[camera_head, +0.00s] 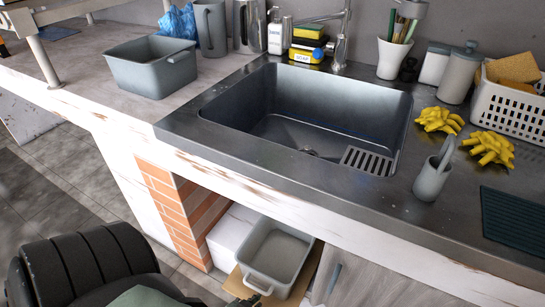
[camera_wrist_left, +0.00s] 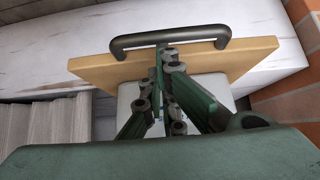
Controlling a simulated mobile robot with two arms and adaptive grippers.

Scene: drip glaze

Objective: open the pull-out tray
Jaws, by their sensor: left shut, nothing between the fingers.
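The pull-out tray is a light wooden board (camera_head: 236,283) below the counter in the head view. It sticks out from under the counter, with a grey tub (camera_head: 275,252) on it. In the left wrist view the board (camera_wrist_left: 255,52) carries a dark bar handle (camera_wrist_left: 205,34). My left gripper (camera_wrist_left: 163,56) is shut and empty. Its fingertips overlap the board at the middle of the bar; I cannot tell whether they touch it. In the head view my left arm comes in at the bottom left, and the fingers are mostly out of frame. My right gripper is not in view.
A brick pillar (camera_head: 180,205) stands left of the tray, and a grey cabinet door (camera_head: 350,280) is on its right. The counter edge (camera_head: 300,195) overhangs the tray. A sink (camera_head: 310,115) and yellow gloves (camera_head: 440,120) are above. Tiled floor (camera_head: 75,180) lies open on the left.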

